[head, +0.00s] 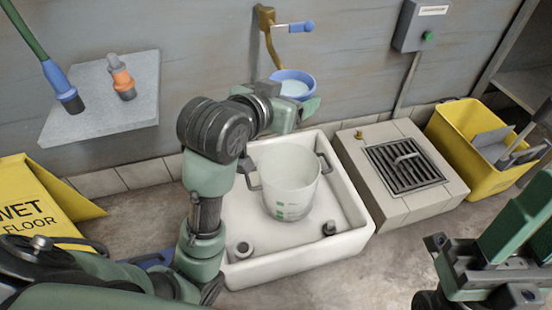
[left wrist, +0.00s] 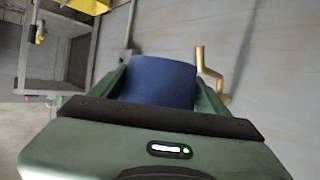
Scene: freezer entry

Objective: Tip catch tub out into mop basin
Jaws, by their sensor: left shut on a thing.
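The small blue catch tub (head: 279,76) is near the wall below the brass tap, above the back edge of the mop basin. It looks about upright, with something pale inside; I cannot tell what. My left gripper (head: 298,100) is shut on the tub. In the left wrist view the tub's blue wall (left wrist: 160,82) sits between my fingers. The white mop basin (head: 343,240) stands on the floor below. A translucent white bucket (head: 289,185) stands upright inside it. My right gripper (head: 485,270) is at the lower right; its fingertips are not clear.
The brass tap (head: 267,35) with a blue lever is on the wall. A tiled block with a drain grate (head: 405,167) is right of the basin, then a yellow mop bucket (head: 462,150). A yellow wet-floor sign (head: 45,200) is at left. A grey shelf (head: 95,120) holds an orange-topped item.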

